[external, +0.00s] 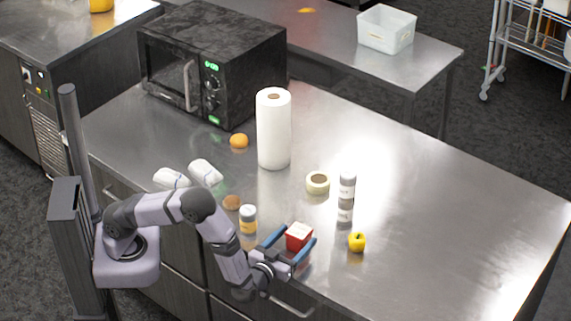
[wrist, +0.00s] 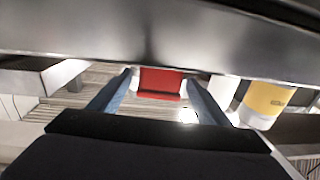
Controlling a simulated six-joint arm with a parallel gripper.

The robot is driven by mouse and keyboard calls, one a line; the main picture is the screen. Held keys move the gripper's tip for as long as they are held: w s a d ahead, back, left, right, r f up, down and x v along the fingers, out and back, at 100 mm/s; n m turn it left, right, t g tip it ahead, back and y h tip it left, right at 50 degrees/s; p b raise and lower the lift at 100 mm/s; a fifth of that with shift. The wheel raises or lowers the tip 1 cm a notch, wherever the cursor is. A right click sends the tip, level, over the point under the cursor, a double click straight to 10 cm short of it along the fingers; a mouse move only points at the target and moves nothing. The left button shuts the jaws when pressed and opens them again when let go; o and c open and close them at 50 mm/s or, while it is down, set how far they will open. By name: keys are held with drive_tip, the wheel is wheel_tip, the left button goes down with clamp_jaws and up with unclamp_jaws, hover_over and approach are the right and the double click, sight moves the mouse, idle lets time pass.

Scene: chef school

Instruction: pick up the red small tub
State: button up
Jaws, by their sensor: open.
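The red small tub (external: 298,238) stands near the front edge of the steel counter, with a white and red top. My gripper (external: 298,233) is open, with its blue fingers on either side of the tub. In the wrist view, the tub's red side (wrist: 161,82) shows between the two fingertips (wrist: 159,78). I cannot tell whether either finger touches it. The tub's lower part is partly hidden by the gripper in the external view.
White-labelled containers (external: 347,186), a tape roll (external: 318,183) and a paper towel roll (external: 274,135) stand behind. The counter's right side (external: 450,230) is clear.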

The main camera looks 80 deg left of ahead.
drive_tip(key=shift+x, duration=1.15)
drive_tip(key=shift+c, duration=0.6)
drive_tip(key=c, duration=1.2)
drive_tip(key=shift+o, duration=0.2)
drive_tip(key=shift+r, duration=0.1)
